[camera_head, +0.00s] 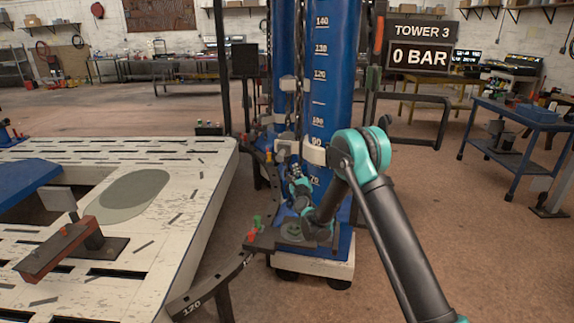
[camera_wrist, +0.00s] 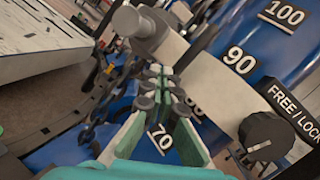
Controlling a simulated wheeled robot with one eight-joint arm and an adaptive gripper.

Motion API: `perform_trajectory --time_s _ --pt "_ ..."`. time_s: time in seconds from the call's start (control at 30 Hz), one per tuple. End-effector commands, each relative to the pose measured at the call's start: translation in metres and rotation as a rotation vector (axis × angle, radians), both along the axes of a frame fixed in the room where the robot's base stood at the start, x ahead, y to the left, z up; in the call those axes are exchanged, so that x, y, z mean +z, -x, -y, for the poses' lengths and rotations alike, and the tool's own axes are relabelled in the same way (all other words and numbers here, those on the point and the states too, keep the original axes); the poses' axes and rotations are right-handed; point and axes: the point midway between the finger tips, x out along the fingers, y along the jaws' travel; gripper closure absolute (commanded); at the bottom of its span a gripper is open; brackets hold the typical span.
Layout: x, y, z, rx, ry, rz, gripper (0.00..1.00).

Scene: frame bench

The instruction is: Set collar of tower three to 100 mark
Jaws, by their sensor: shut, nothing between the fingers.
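The 100 mark (camera_wrist: 283,14) is above the collar. A dark FREE/LOCK knob (camera_wrist: 262,131) is on the collar's right in the wrist view; its exact setting is unclear. A grey round knob or stub (camera_wrist: 138,24) is at the collar's left. My gripper (camera_wrist: 162,82) is shut and empty, just below the collar; I cannot tell whether it touches.
A slotted white bench (camera_head: 120,185) with a red-topped bracket (camera_head: 60,250) fills the left. A black curved rail (camera_head: 215,285) runs before the tower. A dark handle frame (camera_head: 425,120) stands right of it. A blue cart (camera_head: 520,115) is farther right; floor between is open.

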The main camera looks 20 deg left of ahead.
Motion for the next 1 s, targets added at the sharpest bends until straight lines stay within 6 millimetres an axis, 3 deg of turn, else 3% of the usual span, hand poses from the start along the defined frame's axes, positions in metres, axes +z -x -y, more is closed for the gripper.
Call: perform_trajectory --time_s 0.03,0.2,0.4,0.67,1.0 --pt "-0.016 0.001 -0.013 -0.003 -0.081 -0.013 1.0" --pt "-0.057 0.008 -0.033 -0.023 -0.326 -0.058 1.0" --pt "-0.082 0.014 -0.041 -0.035 -0.464 -0.084 1.0" --pt "-0.079 -0.006 -0.046 -0.038 -0.48 -0.086 1.0" --pt "-0.063 -0.068 -0.064 -0.038 -0.477 -0.086 1.0"
